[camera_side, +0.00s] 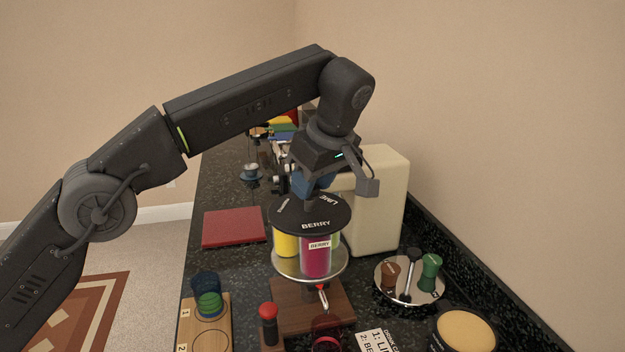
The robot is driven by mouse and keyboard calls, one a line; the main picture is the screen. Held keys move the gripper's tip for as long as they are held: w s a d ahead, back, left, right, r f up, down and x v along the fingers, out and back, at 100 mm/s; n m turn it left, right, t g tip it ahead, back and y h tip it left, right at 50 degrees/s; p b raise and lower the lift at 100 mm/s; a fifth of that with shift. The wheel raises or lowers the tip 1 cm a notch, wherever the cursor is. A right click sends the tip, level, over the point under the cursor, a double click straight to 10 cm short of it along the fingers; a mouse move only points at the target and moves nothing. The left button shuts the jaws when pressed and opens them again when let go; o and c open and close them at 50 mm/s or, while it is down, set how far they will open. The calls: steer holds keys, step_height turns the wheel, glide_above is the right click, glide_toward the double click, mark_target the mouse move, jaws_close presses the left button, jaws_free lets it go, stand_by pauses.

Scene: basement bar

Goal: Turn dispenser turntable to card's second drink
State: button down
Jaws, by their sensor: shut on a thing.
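The dispenser turntable (310,217) has a round black top with BERRY facing the camera and LIME lettering towards the back right. Under it a magenta canister (316,262) labelled BERRY stands at the front, above a tap with a red handle (322,297). A yellow canister (285,241) is to its left, and a pale greenish one shows partly at right. My gripper (314,187) points down at the middle of the top and is shut on the turntable there; the exact grip is partly hidden.
A cream appliance (380,205) stands close behind right. A round tray (410,290) holds brown and green pieces. A wooden board (190,325) with a blue-green glass (207,290), a red-knobbed post (268,322) and a reddish glass (326,333) are in front. A red mat (233,227) lies left.

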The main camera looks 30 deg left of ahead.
steer(key=c, duration=0.7)
jaws_free()
